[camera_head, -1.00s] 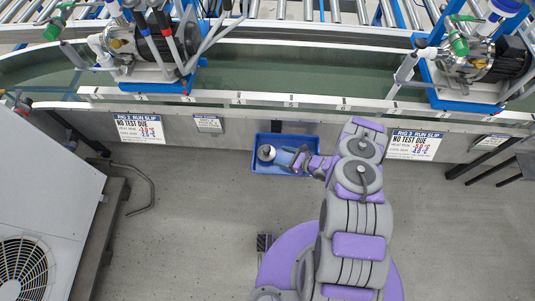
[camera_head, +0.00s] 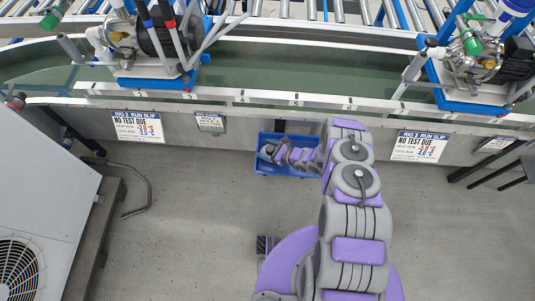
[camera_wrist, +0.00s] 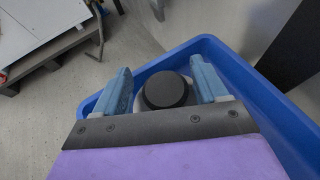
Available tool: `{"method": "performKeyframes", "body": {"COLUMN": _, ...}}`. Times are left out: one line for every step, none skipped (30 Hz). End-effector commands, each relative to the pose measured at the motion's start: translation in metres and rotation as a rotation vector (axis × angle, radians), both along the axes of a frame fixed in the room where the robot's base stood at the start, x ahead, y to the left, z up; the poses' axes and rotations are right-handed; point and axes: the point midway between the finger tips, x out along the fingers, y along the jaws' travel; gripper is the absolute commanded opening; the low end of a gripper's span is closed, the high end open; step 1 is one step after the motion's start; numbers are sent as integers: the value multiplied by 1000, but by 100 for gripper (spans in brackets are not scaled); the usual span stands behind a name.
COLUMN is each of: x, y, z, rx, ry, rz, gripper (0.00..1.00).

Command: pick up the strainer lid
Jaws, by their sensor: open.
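The strainer lid (camera_wrist: 166,91) shows in the wrist view as a round piece with a dark grey knob on top and a paler rim below. It lies in the blue tray (camera_wrist: 258,88), near one end. My gripper (camera_wrist: 163,82) is open, with its two light blue fingers on either side of the lid's knob. I cannot tell whether the fingers touch it. In the head view my gripper (camera_head: 268,152) is over the left part of the blue tray (camera_head: 293,172) and mostly hides the lid.
A long bench with a green channel runs above the tray, carrying a left pump rig (camera_head: 150,40) and a right pump rig (camera_head: 480,65). Rig slips (camera_head: 138,126) hang along its front. A grey fan unit (camera_head: 40,215) stands at left.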

Motion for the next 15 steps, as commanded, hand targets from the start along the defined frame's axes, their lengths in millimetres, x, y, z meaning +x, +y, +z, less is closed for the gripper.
{"method": "performKeyframes", "body": {"x": 0, "y": -3, "z": 1, "rx": 2, "ry": 0, "rz": -3, "gripper": 72}}
{"method": "performKeyframes", "body": {"x": 0, "y": -3, "z": 1, "rx": 4, "ry": 0, "rz": -3, "gripper": 72}}
{"method": "performKeyframes", "body": {"x": 0, "y": -4, "z": 1, "rx": 4, "ry": 0, "rz": -3, "gripper": 72}}
{"method": "performKeyframes", "body": {"x": 0, "y": -4, "z": 1, "rx": 4, "ry": 0, "rz": -3, "gripper": 71}}
{"method": "performKeyframes", "body": {"x": 0, "y": -4, "z": 1, "rx": 4, "ry": 0, "rz": -3, "gripper": 68}}
{"method": "performKeyframes", "body": {"x": 0, "y": -3, "z": 1, "rx": 4, "ry": 0, "rz": -3, "gripper": 65}}
{"method": "performKeyframes", "body": {"x": 0, "y": -3, "z": 1, "rx": 2, "ry": 0, "rz": -3, "gripper": 62}}
{"method": "performKeyframes", "body": {"x": 0, "y": -2, "z": 1, "rx": 0, "ry": 0, "rz": -2, "gripper": 59}}
{"method": "performKeyframes", "body": {"x": 0, "y": -1, "z": 0, "rx": -1, "ry": 0, "rz": -2, "gripper": 55}}
{"method": "performKeyframes", "body": {"x": 0, "y": 0, "z": 0, "rx": -3, "ry": -1, "rz": -1, "gripper": 52}}
{"method": "performKeyframes", "body": {"x": 0, "y": 0, "z": 0, "rx": -3, "ry": -1, "rz": -1, "gripper": 49}}
{"method": "performKeyframes", "body": {"x": 0, "y": 1, "z": 0, "rx": -5, "ry": -1, "rz": -2, "gripper": 46}}
{"method": "performKeyframes", "body": {"x": 1, "y": 2, "z": 0, "rx": -5, "ry": -1, "rz": -2, "gripper": 43}}
{"method": "performKeyframes", "body": {"x": 0, "y": 2, "z": -1, "rx": -6, "ry": 0, "rz": -2, "gripper": 40}}
{"method": "performKeyframes", "body": {"x": 0, "y": 2, "z": -1, "rx": -7, "ry": 0, "rz": -2, "gripper": 36}}
